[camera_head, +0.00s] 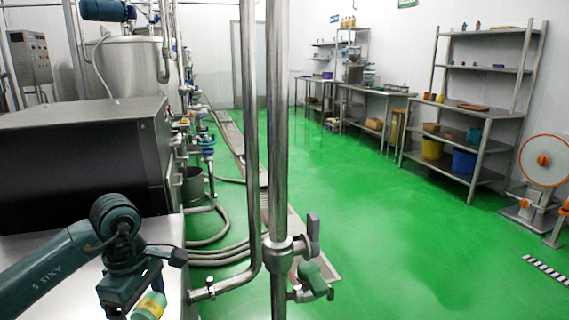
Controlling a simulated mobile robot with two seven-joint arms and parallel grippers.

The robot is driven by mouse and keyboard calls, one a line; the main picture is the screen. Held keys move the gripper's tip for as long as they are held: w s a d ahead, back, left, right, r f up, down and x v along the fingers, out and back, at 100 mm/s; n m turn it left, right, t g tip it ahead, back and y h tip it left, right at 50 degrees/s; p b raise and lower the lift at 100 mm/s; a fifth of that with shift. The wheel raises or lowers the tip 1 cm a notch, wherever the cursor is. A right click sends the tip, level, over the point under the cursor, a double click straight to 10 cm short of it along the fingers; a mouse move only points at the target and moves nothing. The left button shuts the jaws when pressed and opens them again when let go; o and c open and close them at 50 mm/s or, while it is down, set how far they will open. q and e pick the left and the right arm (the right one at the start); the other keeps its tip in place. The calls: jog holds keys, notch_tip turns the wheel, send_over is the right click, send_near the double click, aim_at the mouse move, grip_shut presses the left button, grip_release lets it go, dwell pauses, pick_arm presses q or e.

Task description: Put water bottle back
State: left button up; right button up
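My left arm comes in from the left, and my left gripper (140,296) points down at the bottom edge of the view, over the near steel surface. A pale green bottle with a yellow band (151,306), which looks like the water bottle, sits at its fingers, tilted. The gripper appears shut on it. The lower part of the bottle and the fingertips are cut off by the frame edge. My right gripper is not in view.
A black box-shaped machine (85,150) stands on the left beside the gripper. Upright steel pipes with a valve (312,235) stand to the right. Green floor (400,250) is open beyond. Steel shelves (470,107) and an orange-and-white reel (543,160) stand at right.

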pick_arm(q)
jog(key=m, duration=0.1)
jog(key=d+m, duration=0.1)
jog(key=m, duration=0.2)
jog(key=shift+s+d+r, duration=0.1)
jog(key=shift+s+d, duration=0.15)
jog(key=shift+s, duration=0.05)
jog(key=m, duration=0.2)
jog(key=d+m, duration=0.1)
jog(key=m, duration=0.1)
jog(key=shift+s+d, duration=0.2)
jog(key=shift+s, duration=0.15)
jog(key=m+p, duration=0.8)
jog(key=p, duration=0.9)
send_near(156, 316)
jog(key=s+d+r, duration=0.3)
jog(key=s+r, duration=0.3)
jog(key=s, duration=0.1)
jog(key=shift+d+f, duration=0.1)
jog(key=shift+d, duration=0.1)
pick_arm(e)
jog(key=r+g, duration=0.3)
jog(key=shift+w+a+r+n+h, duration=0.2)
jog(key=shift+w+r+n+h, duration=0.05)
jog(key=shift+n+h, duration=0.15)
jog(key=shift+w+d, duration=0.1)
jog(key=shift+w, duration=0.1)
